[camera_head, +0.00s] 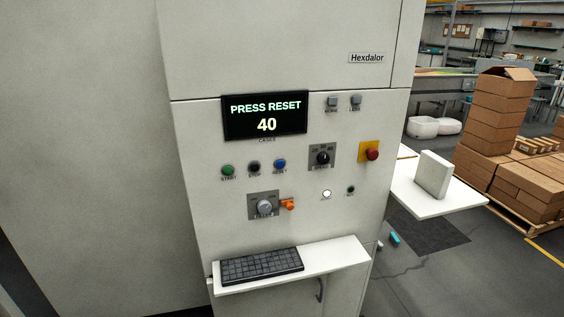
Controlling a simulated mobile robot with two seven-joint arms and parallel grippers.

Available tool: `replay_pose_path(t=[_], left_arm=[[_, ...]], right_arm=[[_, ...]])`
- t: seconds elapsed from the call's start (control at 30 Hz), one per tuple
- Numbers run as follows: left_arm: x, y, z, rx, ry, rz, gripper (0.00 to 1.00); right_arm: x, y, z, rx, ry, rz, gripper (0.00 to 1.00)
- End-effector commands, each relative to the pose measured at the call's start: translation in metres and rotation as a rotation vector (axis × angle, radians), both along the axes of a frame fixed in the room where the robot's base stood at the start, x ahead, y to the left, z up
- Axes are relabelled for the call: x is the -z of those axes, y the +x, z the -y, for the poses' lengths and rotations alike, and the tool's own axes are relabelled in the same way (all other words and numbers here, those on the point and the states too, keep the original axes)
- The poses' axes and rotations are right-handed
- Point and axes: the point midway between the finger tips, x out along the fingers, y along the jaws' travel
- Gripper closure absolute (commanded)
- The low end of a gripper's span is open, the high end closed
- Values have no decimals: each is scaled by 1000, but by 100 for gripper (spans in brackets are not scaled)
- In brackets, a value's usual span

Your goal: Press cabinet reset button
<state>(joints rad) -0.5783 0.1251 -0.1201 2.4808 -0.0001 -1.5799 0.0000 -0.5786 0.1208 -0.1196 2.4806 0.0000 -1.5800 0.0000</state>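A pale cabinet (345,220) labelled Hexdalor stands in front of me. Its dark screen (265,115) reads "PRESS RESET" and "40", with a "CASES" label below. Under the screen a row holds a green button (228,170) marked START, a black button (254,168) with a label too small to read surely, and a blue button (280,164) whose label looks like RESET. The blue button is in plain sight and nothing touches it. Neither of my grippers is in view.
A keyboard (261,266) lies on a shelf (335,256) jutting from the cabinet. A white side table (455,198) and stacked cartons (492,125) stand at right.

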Motion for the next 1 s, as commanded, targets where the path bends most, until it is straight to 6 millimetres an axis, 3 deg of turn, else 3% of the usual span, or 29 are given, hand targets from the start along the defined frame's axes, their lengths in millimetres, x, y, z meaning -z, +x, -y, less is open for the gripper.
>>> replay_pose_path(t=[0.2,0.63,1.0], left_arm=[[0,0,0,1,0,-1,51],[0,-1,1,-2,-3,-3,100],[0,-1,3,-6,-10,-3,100]], right_arm=[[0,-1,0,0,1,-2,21],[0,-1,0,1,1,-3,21],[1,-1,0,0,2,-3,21]])
